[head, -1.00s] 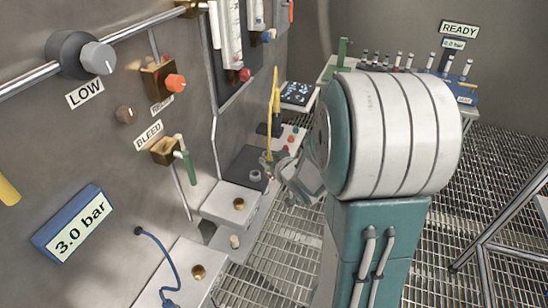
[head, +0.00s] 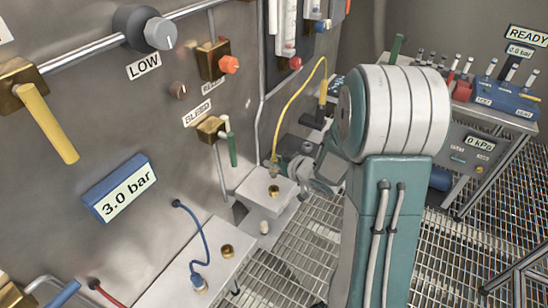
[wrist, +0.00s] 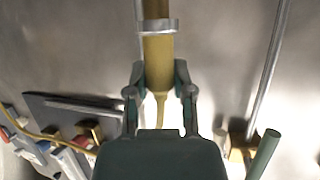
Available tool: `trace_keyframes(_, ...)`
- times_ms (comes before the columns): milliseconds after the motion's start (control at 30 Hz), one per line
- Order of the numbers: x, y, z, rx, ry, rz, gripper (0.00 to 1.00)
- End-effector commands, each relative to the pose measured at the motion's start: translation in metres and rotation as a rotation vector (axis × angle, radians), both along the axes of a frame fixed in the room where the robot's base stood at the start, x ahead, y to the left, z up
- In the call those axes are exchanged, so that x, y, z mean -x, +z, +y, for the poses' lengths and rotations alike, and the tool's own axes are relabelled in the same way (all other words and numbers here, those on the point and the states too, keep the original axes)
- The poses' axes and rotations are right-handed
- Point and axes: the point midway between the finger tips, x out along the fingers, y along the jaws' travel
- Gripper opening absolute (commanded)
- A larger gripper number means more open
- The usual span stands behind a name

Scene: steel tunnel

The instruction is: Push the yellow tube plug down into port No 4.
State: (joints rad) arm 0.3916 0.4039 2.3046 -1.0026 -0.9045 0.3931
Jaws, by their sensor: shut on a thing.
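My gripper (head: 287,168) is shut on the yellow tube plug. In the wrist view the yellow plug (wrist: 158,62) stands between the two green fingers (wrist: 158,85), with a grey ring around it and a thin yellow tube running from its tapered end. In the head view the yellow tube (head: 297,92) arches from the held plug to a yellow fitting at the back. The gripper is just above a pale block with a brass port (head: 273,190). Any gap between plug tip and port is too small to judge. No port number is readable.
A nearer pale block has an open brass port (head: 227,251) and a blue tube (head: 198,238) plugged in. A green-handled bleed valve (head: 232,148) juts from the wall left of my gripper. A bench (head: 500,110) stands back right. Grating floor lies below.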

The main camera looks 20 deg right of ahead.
Motion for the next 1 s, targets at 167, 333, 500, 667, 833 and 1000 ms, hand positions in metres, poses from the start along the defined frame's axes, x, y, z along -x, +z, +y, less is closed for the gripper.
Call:
trace_keyframes(167,0.0,-0.017,0.0,-0.002,-0.001,0.003,0.0)
trace_keyframes(333,0.0,-0.03,0.0,-0.003,-0.001,0.001,0.0)
trace_keyframes(500,0.0,-0.04,0.0,-0.001,-0.002,0.001,0.0)
trace_keyframes(667,0.0,-0.043,0.0,0.0,-0.002,-0.001,0.0)
trace_keyframes(833,0.0,-0.043,0.0,0.0,-0.002,-0.002,0.0)
trace_keyframes(1000,0.0,-0.043,0.0,0.0,-0.002,-0.001,0.0)
